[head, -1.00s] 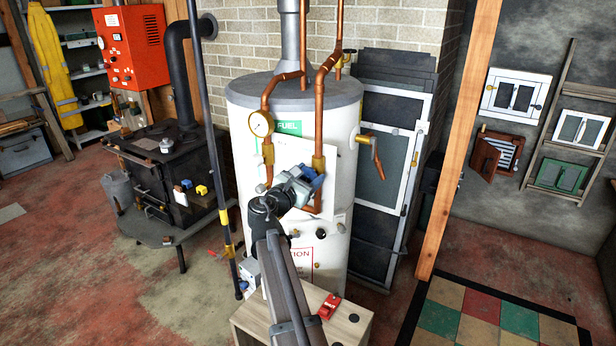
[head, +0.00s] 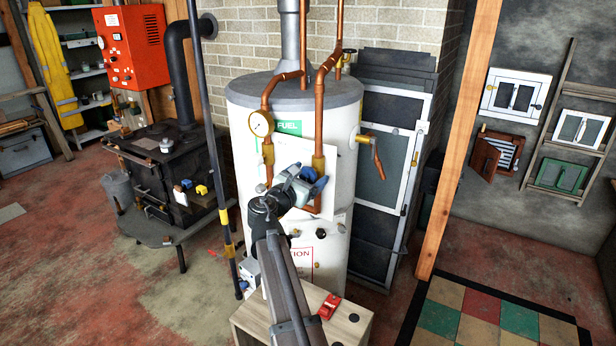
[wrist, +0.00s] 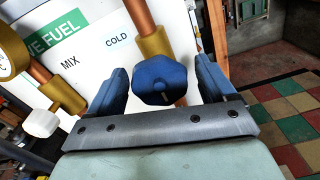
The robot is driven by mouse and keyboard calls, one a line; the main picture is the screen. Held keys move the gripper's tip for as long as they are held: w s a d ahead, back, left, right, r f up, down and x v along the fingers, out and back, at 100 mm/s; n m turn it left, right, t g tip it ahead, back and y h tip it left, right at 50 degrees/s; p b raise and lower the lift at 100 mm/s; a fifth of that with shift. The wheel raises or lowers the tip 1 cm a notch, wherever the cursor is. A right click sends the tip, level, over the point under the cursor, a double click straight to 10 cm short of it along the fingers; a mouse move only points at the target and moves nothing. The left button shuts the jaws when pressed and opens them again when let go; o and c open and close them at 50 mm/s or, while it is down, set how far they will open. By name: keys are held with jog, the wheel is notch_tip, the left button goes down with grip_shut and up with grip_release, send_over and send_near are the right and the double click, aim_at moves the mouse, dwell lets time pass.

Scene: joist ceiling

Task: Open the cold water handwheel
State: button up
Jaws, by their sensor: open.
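The cold water handwheel (wrist: 162,80) is a blue knob below a brass fitting on a copper pipe, by the label COLD in the wrist view. My gripper (wrist: 160,85) is open, with one blue finger on each side of the handwheel. Small gaps show between the fingers and the wheel, so it is not gripped. In the head view my gripper (head: 312,180) is in front of the white panel on the tank and mostly hides the handwheel.
A white handle (wrist: 40,122) sits left of the gripper by the label MIX. A gauge (head: 261,123) and copper pipes (head: 329,82) stand close by on the white tank (head: 240,110). A wooden box top (head: 345,325) with a red object is below the arm.

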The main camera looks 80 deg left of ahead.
jog(key=v, duration=1.4)
jog(key=shift+a, duration=0.1)
dwell(0.4)
